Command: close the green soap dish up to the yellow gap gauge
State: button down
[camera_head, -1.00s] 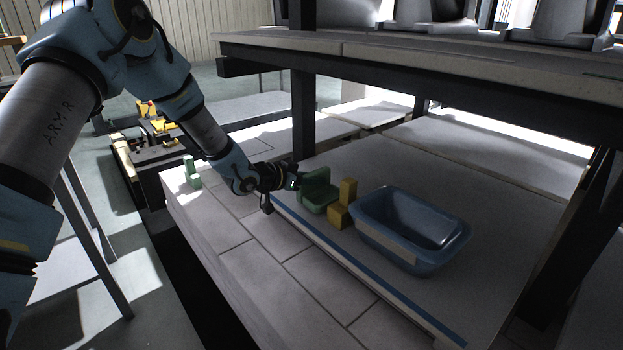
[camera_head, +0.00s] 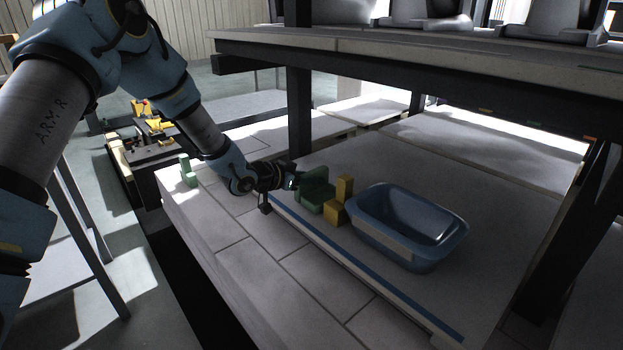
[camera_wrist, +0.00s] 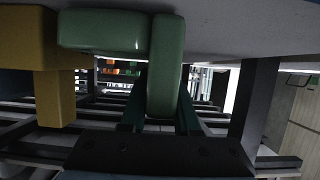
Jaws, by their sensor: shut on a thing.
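The green soap dish (camera_head: 312,198) stands on the pale kiln-car deck, with a low block part and an upright plate. The yellow gap gauge (camera_head: 335,211), a stepped block with a taller part, stands just right of it, beside the blue basin. My gripper (camera_head: 292,182) is at the dish's left side and shut on its upright part. In the wrist view the dish (camera_wrist: 110,32) shows with its upright part between my fingers (camera_wrist: 161,112). The gauge (camera_wrist: 53,95) is at the left there, very close to the dish's end; I cannot tell whether they touch.
The blue basin (camera_head: 398,251) stands right of the gauge. A blue stripe (camera_head: 375,277) runs along the deck's front edge. Another small green block (camera_head: 188,176) stands at the far left. A dark post (camera_head: 300,110) rises behind my gripper, and a shelf (camera_head: 420,55) overhangs the deck.

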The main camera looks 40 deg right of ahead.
jog(key=shift+s+b, duration=0.3)
jog(key=shift+s, duration=0.6)
dwell(0.6)
jog(key=shift+w+f, duration=0.1)
jog(key=shift+f, duration=0.05)
dwell(1.2)
jog(key=c, duration=0.6)
grip_release()
jog(key=shift+o, duration=0.2)
jog(key=shift+a+f, duration=0.1)
